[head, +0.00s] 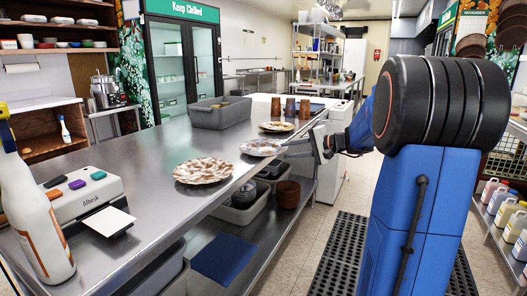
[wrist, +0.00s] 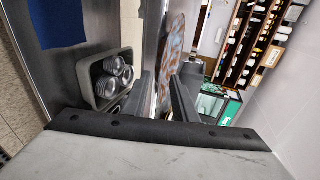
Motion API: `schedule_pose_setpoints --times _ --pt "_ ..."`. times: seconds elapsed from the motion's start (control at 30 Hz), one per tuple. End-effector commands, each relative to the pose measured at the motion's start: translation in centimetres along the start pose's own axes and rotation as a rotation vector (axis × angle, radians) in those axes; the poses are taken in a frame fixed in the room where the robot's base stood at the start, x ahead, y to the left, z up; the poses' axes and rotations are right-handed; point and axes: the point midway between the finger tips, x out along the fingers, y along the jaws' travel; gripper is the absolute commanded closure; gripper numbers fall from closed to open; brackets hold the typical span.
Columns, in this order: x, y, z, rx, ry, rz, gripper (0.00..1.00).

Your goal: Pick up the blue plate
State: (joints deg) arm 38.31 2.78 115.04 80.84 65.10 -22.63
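The blue plate (head: 262,147), pale blue-white with brown smears, lies on the steel counter at its right edge in the head view. A plate smeared with brown (wrist: 176,42) shows at a slant just beyond and between the fingertips. I cannot tell whether either finger touches the rim.
A larger soiled plate (head: 204,171) lies nearer on the counter (head: 150,155), and another plate (head: 276,126) lies farther back. A grey tub (head: 220,113) and brown cups (head: 290,107) stand behind. Bins of dishes (head: 243,207) sit on the shelf below. A spray bottle (head: 35,215) stands front left.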

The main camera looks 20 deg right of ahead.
Motion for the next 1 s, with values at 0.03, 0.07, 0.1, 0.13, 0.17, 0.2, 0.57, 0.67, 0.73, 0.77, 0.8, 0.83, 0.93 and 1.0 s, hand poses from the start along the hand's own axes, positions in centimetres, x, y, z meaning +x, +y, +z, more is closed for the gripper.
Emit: schedule_pose_setpoints --times 0.03,0.07,0.1,0.13,0.17,0.2,0.57,0.67,0.73,0.77,0.8,0.83,0.93,1.0 --pt "0.7 0.1 0.0 0.001 -0.001 0.001 0.74" --pt "1.0 0.1 0.0 0.001 -0.001 0.001 0.74" --pt "1.2 0.0 0.0 0.001 -0.001 0.0 0.74" --pt "1.3 0.0 0.0 0.001 -0.001 0.0 0.74" --pt "1.4 0.0 0.0 0.001 0.0 0.0 0.74" --pt "1.4 0.0 0.0 0.001 0.0 0.0 0.74" --pt "1.3 0.0 0.0 0.0 0.001 0.0 1.0" --pt "1.3 0.0 0.0 0.0 0.001 0.0 1.0" --pt "1.3 0.0 0.0 0.0 0.001 0.0 1.0" --pt "1.3 0.0 0.0 0.0 0.001 0.0 1.0" --pt "1.3 -0.1 0.0 0.0 0.001 0.0 1.0" --pt "1.2 -0.2 0.0 0.0 0.001 0.0 1.0" --pt "0.9 -1.0 0.0 -0.003 0.001 0.0 1.0" --pt "0.6 -2.0 0.0 -0.004 0.002 -0.001 1.0"
